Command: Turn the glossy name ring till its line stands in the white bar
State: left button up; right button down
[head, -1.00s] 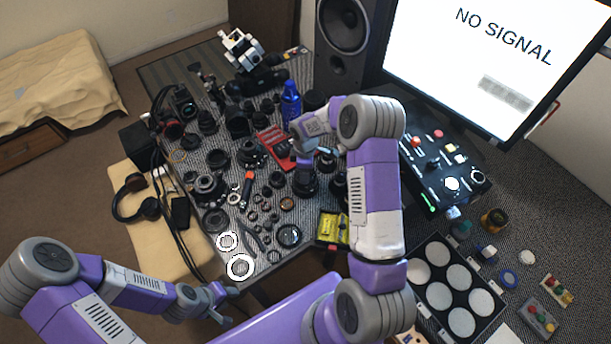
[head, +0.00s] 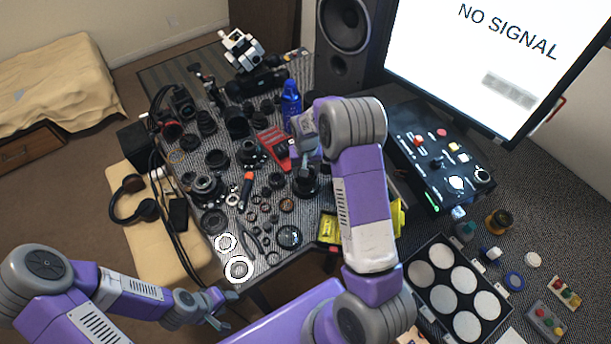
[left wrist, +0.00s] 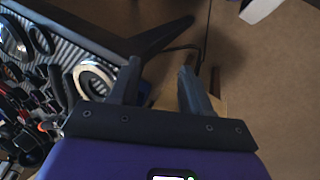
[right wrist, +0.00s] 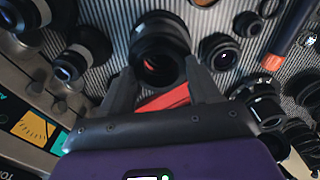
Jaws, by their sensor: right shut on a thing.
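A black lens barrel (head: 306,184) stands upright on the striped mat near the table's middle. My right gripper (head: 307,168) reaches down to its top. In the right wrist view the barrel (right wrist: 160,38) sits between the two fingers of my right gripper (right wrist: 160,78), which are shut on it. I cannot make out the glossy name ring, its line or the white bar at this size; fingers and shadow cover part of the barrel. My left gripper (head: 219,308) hangs empty off the table's front edge. Its fingers stand apart in the left wrist view (left wrist: 157,80).
Several lens parts crowd the mat around the barrel. Two white rings (head: 239,269) lie at the front corner. A yellow box (head: 328,228) is in front. A black control panel (head: 440,160) is at right.

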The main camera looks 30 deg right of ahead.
jog(key=c, duration=0.5)
grip_release()
jog(key=shift+s+a, duration=0.15)
jog(key=shift+s, duration=0.05)
jog(key=shift+o, duration=1)
jog(key=shift+s, duration=0.15)
jog(key=shift+o, duration=0.7)
pick_arm(q)
jog(key=shift+s+a+f, duration=0.1)
jog(key=shift+f, duration=0.6)
pick_arm(e)
jog(key=shift+f, duration=0.1)
jog(key=shift+w+r+p, duration=0.2)
jog(key=shift+r+p, duration=0.55)
jog(key=shift+r, duration=0.2)
pick_arm(q)
notch_tip(320, 180, up, 6)
jog(key=p, duration=0.4)
jog(key=shift+d+p, duration=0.25)
jog(key=shift+p, duration=0.15)
pick_arm(e)
notch_tip(320, 180, up, 7)
jog(key=shift+s+f, duration=0.15)
jog(key=shift+f, duration=0.05)
pick_arm(q)
jog(key=shift+s, duration=0.1)
